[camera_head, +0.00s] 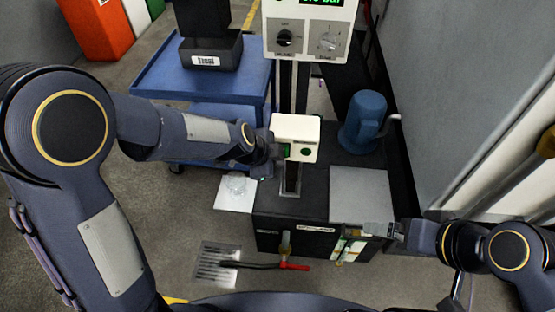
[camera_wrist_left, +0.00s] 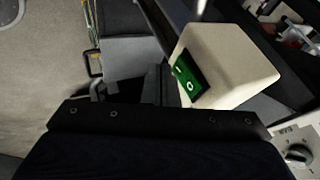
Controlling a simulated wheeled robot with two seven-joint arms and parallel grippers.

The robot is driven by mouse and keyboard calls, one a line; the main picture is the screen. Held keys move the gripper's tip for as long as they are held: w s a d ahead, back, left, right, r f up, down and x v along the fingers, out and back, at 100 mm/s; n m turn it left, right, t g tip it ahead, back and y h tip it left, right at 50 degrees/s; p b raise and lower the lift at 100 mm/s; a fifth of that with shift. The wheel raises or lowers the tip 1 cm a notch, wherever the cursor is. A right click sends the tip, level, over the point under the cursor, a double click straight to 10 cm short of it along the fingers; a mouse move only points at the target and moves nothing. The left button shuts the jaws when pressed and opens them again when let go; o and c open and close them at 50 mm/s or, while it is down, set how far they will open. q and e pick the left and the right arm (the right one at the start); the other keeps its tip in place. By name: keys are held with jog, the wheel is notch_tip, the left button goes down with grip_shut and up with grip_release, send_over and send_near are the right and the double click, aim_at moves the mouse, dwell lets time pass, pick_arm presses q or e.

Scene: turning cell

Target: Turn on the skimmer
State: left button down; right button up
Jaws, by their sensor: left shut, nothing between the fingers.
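The skimmer is a cream box (camera_head: 296,126) on top of the dark tank (camera_head: 310,200). A green piece (camera_head: 286,149) and a round dark green spot (camera_head: 305,152) show on its front. In the left wrist view the skimmer box (camera_wrist_left: 235,62) carries a green rocker switch (camera_wrist_left: 187,80) marked I and O; I cannot tell which side is pressed. My left gripper (camera_head: 279,158) is shut and empty, close to the switch side of the box; contact cannot be made out. My right gripper (camera_head: 378,229) is at the tank's front right edge; its fingers are too small to judge.
A blue motor (camera_head: 364,122) stands right of the skimmer. A control panel (camera_head: 308,38) with knobs is behind it. A blue cart (camera_head: 165,75) is at the back left. A red-handled tool (camera_head: 285,266) lies in front of the tank. A grey wall panel (camera_head: 465,80) closes the right side.

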pick_arm(q)
jog(key=shift+w, duration=0.55)
jog(key=shift+w+f+t+b, duration=0.15)
jog(key=shift+t+b, duration=0.25)
jog(key=shift+b, duration=0.45)
